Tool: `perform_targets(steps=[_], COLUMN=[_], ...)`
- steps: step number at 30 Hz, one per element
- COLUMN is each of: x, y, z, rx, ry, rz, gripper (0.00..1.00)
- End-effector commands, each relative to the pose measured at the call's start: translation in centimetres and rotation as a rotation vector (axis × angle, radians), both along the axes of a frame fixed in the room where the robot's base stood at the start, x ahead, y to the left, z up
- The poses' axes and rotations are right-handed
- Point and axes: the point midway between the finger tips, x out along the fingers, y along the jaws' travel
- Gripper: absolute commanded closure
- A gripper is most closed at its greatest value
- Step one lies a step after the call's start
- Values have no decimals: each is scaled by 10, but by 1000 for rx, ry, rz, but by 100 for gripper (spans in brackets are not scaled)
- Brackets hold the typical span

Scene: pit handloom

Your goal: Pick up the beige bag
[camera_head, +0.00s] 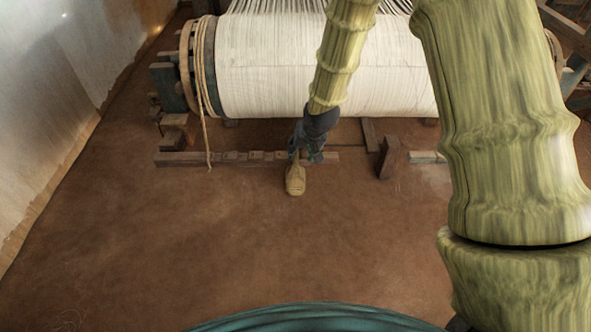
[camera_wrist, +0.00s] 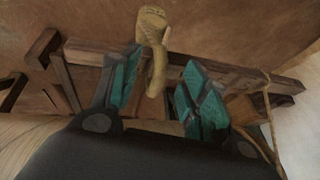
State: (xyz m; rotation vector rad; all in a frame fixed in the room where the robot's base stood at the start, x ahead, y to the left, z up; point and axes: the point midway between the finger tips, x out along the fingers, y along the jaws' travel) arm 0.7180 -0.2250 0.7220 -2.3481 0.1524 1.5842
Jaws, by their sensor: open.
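The beige bag (camera_head: 295,184) is on the brown floor in front of the loom, just below my gripper (camera_head: 305,157) in the head view. The gripper covers the bag's upper end there. In the wrist view the bag (camera_wrist: 152,24) is at the top centre, and its narrow loop-like part (camera_wrist: 157,72) reaches down into the gap between the teal finger pads of my gripper (camera_wrist: 160,78). The gripper is open. I cannot tell whether a pad touches the bag.
The loom's white warp roller (camera_head: 275,75) stands behind the gripper. A low wooden beam (camera_head: 210,158) lies behind the bag, with a wooden block (camera_head: 390,157) to the right. A rope (camera_head: 207,140) hangs at the left. The floor in front is clear.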

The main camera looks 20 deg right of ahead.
Motion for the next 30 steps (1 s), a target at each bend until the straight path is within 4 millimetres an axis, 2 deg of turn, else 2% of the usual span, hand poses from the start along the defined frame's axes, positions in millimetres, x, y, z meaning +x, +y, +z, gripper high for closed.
perform_targets(steps=[1,3,6,8,11,21,30], x=[8,16,24,26,30,45,51], y=[-1,-2,-4,-4,-4,-2,-2], z=[25,41,57,60,58,22,9], rx=[-1,-2,-3,-3,-4,-4,-3], ry=[-12,-20,-30,-32,-33,-32,-33], rz=[-6,-12,-20,-23,-25,-24,-24], gripper=[55,55,55,55,55,55,55])
